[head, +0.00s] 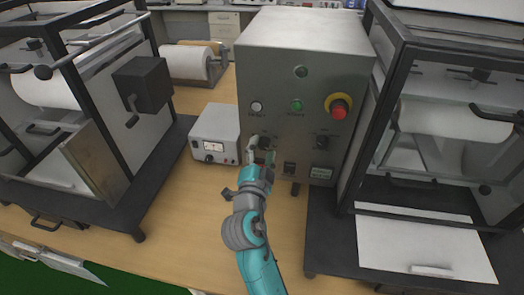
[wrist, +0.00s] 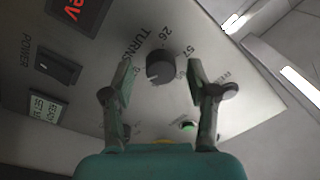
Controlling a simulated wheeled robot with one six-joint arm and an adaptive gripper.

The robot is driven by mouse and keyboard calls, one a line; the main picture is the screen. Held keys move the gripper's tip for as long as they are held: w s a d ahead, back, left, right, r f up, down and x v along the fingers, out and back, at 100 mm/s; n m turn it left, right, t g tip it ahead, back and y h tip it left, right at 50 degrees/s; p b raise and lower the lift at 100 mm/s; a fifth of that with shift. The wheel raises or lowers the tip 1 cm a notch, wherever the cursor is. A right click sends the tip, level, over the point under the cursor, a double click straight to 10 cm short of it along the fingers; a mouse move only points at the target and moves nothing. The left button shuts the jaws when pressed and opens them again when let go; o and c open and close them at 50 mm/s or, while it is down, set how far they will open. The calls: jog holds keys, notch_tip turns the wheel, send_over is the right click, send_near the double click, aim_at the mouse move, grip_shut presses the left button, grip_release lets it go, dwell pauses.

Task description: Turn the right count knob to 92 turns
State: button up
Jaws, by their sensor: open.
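The grey control box (head: 300,60) stands on the bench and has two dark round knobs on its front. The right-hand knob (head: 322,142) is clear of my gripper. My gripper (head: 262,147) is open in front of the left-hand knob, which it partly hides. In the wrist view, a dark knob (wrist: 160,68) marked TURNS lies between the spread fingers of my gripper (wrist: 160,62), with a visible gap on each side. Figures 26 and 57 are readable around it; others are hidden or too small. A pale mark on the knob points toward the lower left.
A red emergency button (head: 338,110) and green button (head: 296,105) sit above the knobs. A power switch (wrist: 58,66) and red display (wrist: 80,12) are near the TURNS knob. A small white meter (head: 214,135) stands left; framed machines (head: 420,110) flank the box.

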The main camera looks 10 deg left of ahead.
jog(key=s, duration=1.2)
jog(key=shift+f, duration=0.3)
